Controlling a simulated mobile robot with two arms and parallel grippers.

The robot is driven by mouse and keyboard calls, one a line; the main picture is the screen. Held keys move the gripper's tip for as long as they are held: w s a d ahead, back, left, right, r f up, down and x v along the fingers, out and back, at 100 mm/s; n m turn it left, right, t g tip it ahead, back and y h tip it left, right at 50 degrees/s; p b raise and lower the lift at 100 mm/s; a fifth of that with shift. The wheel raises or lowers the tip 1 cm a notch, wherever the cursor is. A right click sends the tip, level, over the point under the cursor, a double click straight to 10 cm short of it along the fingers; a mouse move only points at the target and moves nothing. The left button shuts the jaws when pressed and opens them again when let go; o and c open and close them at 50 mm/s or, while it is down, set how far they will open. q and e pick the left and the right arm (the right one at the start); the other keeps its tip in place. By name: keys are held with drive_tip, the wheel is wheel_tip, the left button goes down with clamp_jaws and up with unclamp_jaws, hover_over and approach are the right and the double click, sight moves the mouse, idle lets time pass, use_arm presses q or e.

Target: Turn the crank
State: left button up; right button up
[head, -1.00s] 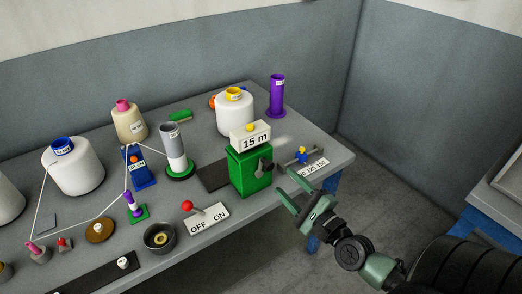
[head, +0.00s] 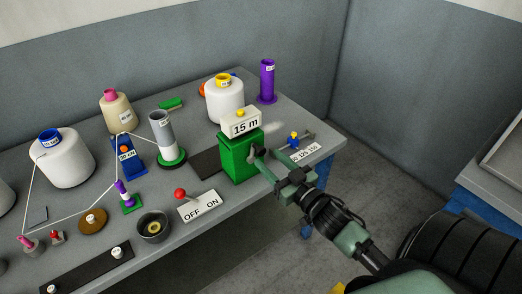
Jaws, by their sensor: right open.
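The crank (head: 254,153) is a small dark grey handle on the right side of a green box (head: 238,166), which carries a white "15 m" sign (head: 244,124). My right gripper (head: 267,158) is open, with its green fingers at the crank. From this view I cannot tell whether the fingers touch the crank or are around it. Part of the crank is hard to make out against the gripper. My left gripper is not in view.
A small blue and yellow piece on a rod (head: 293,138) stands close behind my right gripper, by a numbered label (head: 307,154). A red-knobbed OFF/ON lever (head: 180,194) stands left of the box. Bobbins and cones crowd the table's left and back.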

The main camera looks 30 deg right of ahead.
sight(262, 153)
drive_tip(key=w, duration=0.5)
drive_tip(key=shift+p, duration=0.35)
drive_tip(key=shift+a, duration=0.1)
clamp_jaws()
idle(1.0)
